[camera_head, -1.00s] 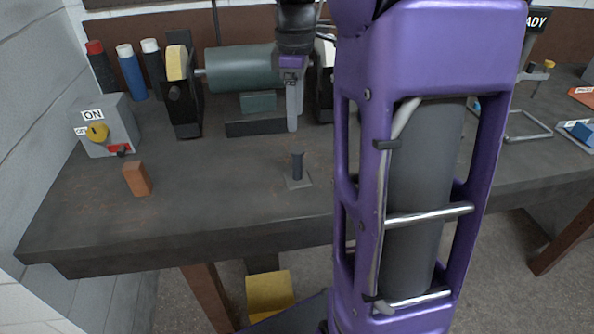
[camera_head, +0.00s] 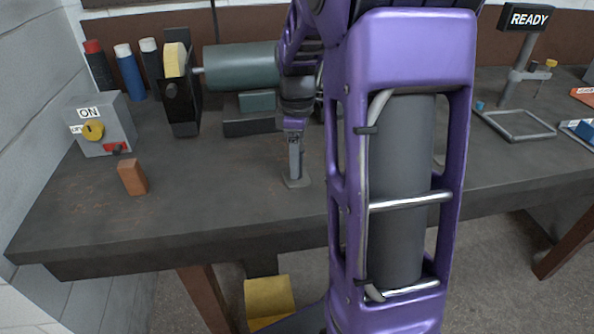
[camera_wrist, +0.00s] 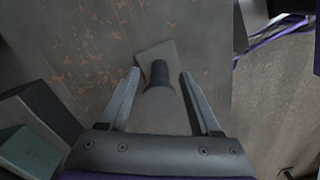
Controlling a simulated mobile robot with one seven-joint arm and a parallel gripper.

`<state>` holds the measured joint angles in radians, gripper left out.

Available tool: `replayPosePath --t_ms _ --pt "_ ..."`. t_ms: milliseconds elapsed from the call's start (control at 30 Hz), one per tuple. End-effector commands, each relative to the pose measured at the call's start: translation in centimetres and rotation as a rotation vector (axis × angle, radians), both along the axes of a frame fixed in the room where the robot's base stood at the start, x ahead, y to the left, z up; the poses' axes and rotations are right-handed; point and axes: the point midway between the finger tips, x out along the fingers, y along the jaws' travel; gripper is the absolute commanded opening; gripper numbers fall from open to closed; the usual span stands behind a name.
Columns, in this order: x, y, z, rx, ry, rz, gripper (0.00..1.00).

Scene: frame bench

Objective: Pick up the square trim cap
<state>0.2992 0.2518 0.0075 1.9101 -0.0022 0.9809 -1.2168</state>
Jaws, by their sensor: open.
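The square trim cap (camera_head: 297,183) stands on the bench in front of the grinder. It is a flat grey square plate with a dark upright post. In the wrist view its plate (camera_wrist: 147,53) and post lie between the fingers. My gripper (camera_head: 295,165) points down over the cap and hides most of the post in the head view. In the wrist view my gripper (camera_wrist: 160,75) is open, with one finger on each side of the post. A gap shows between the post and each finger.
A bench grinder (camera_head: 240,68) stands just behind. An orange block (camera_head: 132,177) and an ON switch box (camera_head: 103,125) are at the left. A square wire frame (camera_head: 520,137) and a READY display (camera_head: 529,17) are at the right.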

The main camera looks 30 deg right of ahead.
Motion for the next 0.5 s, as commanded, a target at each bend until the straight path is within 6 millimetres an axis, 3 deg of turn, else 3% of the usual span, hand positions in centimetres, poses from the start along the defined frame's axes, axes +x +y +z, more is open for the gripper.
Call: replayPosePath --t_ms 200,500 --pt "0.02 0.0 0.03 -0.001 -0.001 0.0 0.61" --pt "0.02 0.0 0.06 -0.001 -0.001 0.0 0.07"
